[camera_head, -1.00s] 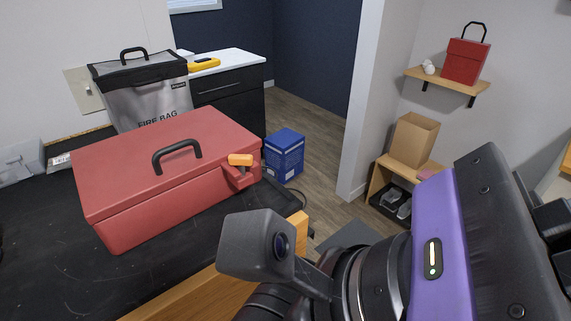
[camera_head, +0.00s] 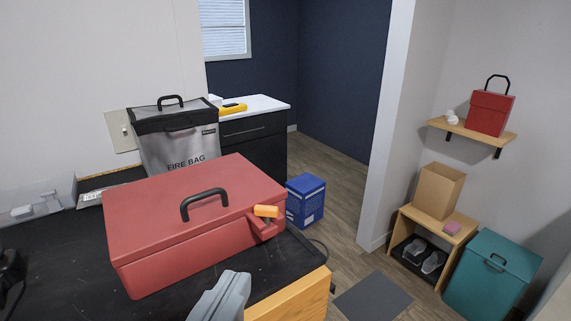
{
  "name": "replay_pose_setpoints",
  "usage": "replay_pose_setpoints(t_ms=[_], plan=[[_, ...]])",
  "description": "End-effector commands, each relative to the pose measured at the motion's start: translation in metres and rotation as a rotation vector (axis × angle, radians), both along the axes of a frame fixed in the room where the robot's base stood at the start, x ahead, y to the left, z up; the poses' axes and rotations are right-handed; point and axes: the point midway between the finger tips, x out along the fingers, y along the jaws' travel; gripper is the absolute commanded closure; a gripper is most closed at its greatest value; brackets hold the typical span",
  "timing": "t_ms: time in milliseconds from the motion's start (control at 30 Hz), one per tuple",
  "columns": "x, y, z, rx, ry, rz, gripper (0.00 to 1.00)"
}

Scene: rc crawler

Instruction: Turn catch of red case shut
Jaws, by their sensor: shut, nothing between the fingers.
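The red case (camera_head: 166,230) lies on the black worktop with its lid down and a black handle (camera_head: 204,204) on top. Its orange catch (camera_head: 266,211) lies roughly level across a red bracket at the case's right side. My gripper (camera_head: 231,283) shows only as a grey part at the bottom edge, in front of the case and below the catch. It is shut and empty, and apart from the catch. The rest of it is cut off by the frame.
The black worktop (camera_head: 60,260) has a wooden front edge (camera_head: 296,300). Behind the case stand a grey fire bag (camera_head: 180,152) and, on the floor, a blue box (camera_head: 306,200). A teal case (camera_head: 490,275) and a wooden shelf unit stand at right.

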Motion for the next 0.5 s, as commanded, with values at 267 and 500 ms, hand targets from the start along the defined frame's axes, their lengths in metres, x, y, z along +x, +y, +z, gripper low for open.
replay_pose_setpoints(t_ms=[267, 500], plan=[[0.042, -0.009, -0.014, -0.004, 0.002, -0.009, 1.0], [0.087, -0.016, -0.027, -0.004, 0.0, -0.009, 1.0]])
